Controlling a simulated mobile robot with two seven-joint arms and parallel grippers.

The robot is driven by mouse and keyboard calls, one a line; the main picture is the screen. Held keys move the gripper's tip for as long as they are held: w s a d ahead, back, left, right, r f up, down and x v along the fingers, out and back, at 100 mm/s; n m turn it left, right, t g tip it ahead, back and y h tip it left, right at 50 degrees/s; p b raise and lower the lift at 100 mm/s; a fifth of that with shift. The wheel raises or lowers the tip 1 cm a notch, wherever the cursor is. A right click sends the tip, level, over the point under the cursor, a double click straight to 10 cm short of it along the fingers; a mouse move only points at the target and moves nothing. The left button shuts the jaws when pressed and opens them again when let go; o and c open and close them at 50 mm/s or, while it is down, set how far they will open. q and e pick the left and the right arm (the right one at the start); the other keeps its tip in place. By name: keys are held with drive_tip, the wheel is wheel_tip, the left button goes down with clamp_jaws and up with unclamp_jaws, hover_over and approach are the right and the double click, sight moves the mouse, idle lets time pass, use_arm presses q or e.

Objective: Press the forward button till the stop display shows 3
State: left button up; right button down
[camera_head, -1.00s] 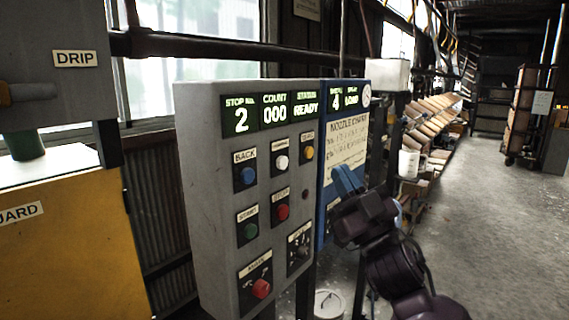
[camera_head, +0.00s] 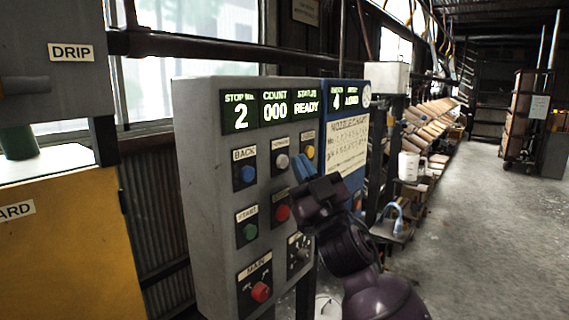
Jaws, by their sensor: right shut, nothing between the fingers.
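The grey control panel (camera_head: 205,200) stands in the middle of the head view. Its stop display (camera_head: 241,118) reads 2, the count display (camera_head: 275,110) reads 000 and the status display (camera_head: 307,106) reads READY. The white forward button (camera_head: 282,161) is in the upper row, between the blue back button (camera_head: 247,174) and a yellow button (camera_head: 309,152). My right gripper (camera_head: 301,167) is shut and empty, with its blue fingertips in front of the panel, just right of and slightly below the forward button. I cannot tell whether it touches the panel. My left gripper is not in view.
Below are a green start button (camera_head: 250,231), a red button (camera_head: 283,212), a red main knob (camera_head: 260,291) and a black dial, partly hidden by my arm. A blue panel (camera_head: 345,150) adjoins on the right. A yellow guard (camera_head: 70,250) stands left. Floor (camera_head: 480,240) at right is clear.

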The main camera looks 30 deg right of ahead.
idle(1.0)
idle(0.8)
drive_tip(key=shift+w+a, duration=0.1)
drive_tip(key=shift+w, duration=0.1)
drive_tip(key=shift+w+a, duration=0.1)
drive_tip(key=shift+w, duration=0.1)
idle(0.4)
